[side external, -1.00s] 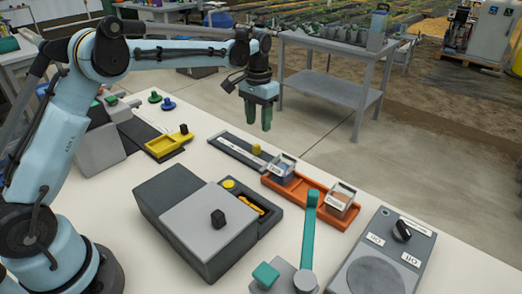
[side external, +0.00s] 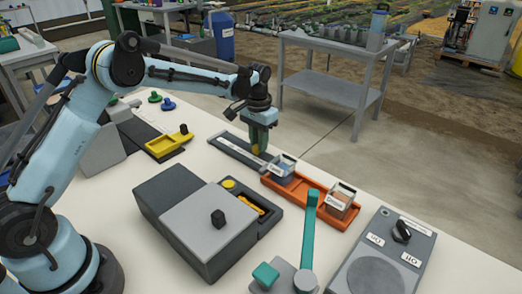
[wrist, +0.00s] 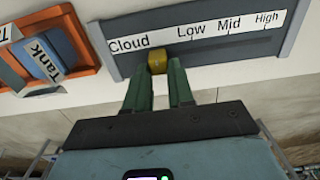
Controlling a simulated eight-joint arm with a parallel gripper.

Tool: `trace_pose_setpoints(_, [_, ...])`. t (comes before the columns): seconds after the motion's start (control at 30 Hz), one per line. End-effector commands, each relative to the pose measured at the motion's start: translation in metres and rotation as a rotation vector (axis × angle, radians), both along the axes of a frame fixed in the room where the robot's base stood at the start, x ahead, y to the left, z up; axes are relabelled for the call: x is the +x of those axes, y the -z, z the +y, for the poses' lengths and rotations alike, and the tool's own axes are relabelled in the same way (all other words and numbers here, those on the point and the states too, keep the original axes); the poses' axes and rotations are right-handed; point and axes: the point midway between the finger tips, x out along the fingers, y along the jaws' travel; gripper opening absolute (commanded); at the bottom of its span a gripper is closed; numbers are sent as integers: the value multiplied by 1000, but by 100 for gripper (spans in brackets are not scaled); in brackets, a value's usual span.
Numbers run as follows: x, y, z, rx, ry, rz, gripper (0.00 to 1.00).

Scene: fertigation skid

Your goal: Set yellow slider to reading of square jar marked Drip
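The yellow slider (wrist: 157,62) sits on a grey track (wrist: 292,38) between "Cloud" and "Low" on the white scale, which also reads "Mid" and "High". My gripper (wrist: 158,68) is down over it, one green finger on each side; whether they press on it is unclear. In the side view the slider (side external: 256,149) shows low between the fingertips. Two square jars stand in an orange tray (side external: 305,200): a jar with blue contents (side external: 284,167) reads "Tank" in the wrist view (wrist: 50,55); the other has brownish contents (side external: 341,198) and a label too small to read surely.
A grey box with a black knob (side external: 218,219), a teal lever (side external: 308,230) and a dial panel (side external: 385,260) stand nearer the camera. A yellow tray (side external: 168,145) lies left of the track. The orange tray is close beside the track.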

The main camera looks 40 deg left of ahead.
Motion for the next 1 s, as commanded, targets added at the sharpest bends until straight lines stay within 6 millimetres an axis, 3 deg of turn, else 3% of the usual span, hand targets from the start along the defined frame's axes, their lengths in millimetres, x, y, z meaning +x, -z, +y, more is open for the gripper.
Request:
trace_pose_setpoints(0.03, [0,0,0,0,0,0,15])
trace_pose_setpoints(0.13, [0,0,0,0,0,0,0])
trace_pose_setpoints(0.47, [0,0,4,0,-1,0,0])
trace_pose_setpoints(0.57, [0,0,21,0,-6,1,0])
trace_pose_setpoints(0.8, [0,0,87,1,-8,1,0])
trace_pose_setpoints(1.0, [0,0,120,1,-3,0,0])
